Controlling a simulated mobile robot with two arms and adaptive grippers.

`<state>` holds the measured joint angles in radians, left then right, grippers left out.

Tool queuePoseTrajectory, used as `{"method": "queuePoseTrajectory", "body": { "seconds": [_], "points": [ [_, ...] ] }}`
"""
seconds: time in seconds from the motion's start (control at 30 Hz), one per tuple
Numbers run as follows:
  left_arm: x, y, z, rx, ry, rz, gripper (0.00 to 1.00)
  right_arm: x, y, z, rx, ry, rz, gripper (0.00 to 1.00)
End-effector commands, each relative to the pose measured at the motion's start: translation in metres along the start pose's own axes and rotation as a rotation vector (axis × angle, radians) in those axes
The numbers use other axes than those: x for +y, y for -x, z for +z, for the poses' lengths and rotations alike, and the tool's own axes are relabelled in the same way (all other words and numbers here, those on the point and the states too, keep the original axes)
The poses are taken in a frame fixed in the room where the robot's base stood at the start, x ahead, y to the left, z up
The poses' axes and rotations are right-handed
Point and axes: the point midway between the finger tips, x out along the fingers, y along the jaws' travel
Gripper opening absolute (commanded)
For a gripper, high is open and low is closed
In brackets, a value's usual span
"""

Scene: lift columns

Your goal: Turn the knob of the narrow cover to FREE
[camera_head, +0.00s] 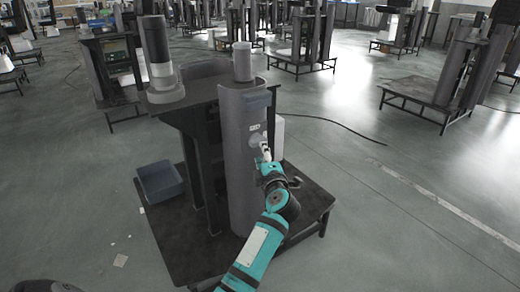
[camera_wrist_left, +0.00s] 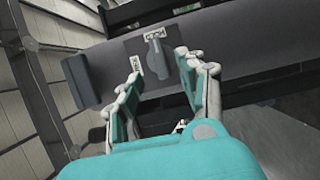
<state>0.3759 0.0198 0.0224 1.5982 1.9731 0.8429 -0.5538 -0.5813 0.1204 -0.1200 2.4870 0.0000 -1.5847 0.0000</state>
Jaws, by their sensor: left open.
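The narrow cover (camera_head: 238,165) is a tall grey curved panel on the front of the lift column. Its knob (camera_head: 255,139) sits in the upper half, beside a small white label (camera_head: 254,127). In the left wrist view, the grey knob (camera_wrist_left: 156,55) has a raised bar, with one white label (camera_wrist_left: 154,36) at its end and another (camera_wrist_left: 136,67) to its left; their lettering is too small to read. My left gripper (camera_wrist_left: 161,70) is open, its fingers to either side of the knob and apart from it. It also shows in the head view (camera_head: 265,156). My right gripper is not in view.
A grey block-like handle (camera_wrist_left: 82,82) sticks out from the cover. A blue-grey bin (camera_head: 160,181) stands on the dark base platform (camera_head: 180,240) to the left. A cylinder (camera_head: 242,62) stands on top of the column. Open floor lies to the right.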

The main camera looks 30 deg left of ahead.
Motion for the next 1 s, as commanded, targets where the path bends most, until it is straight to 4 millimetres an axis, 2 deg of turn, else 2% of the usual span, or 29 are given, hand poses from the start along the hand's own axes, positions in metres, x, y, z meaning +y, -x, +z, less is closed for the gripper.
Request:
{"method": "queuePoseTrajectory", "body": {
  "seconds": [0.1,0.3,0.7,1.0],
  "points": [
    [-0.001,-0.024,0.000,0.002,-0.001,0.002,0.40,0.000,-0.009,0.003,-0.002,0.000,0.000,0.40],
    [-0.001,-0.048,0.000,0.000,-0.001,0.002,0.40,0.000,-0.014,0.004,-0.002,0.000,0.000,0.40],
    [0.000,-0.055,0.000,0.000,0.000,0.000,0.40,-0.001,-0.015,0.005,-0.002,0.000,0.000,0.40],
    [0.000,-0.055,0.000,0.000,-0.001,0.001,0.01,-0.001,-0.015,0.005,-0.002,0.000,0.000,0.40]
  ]
}}
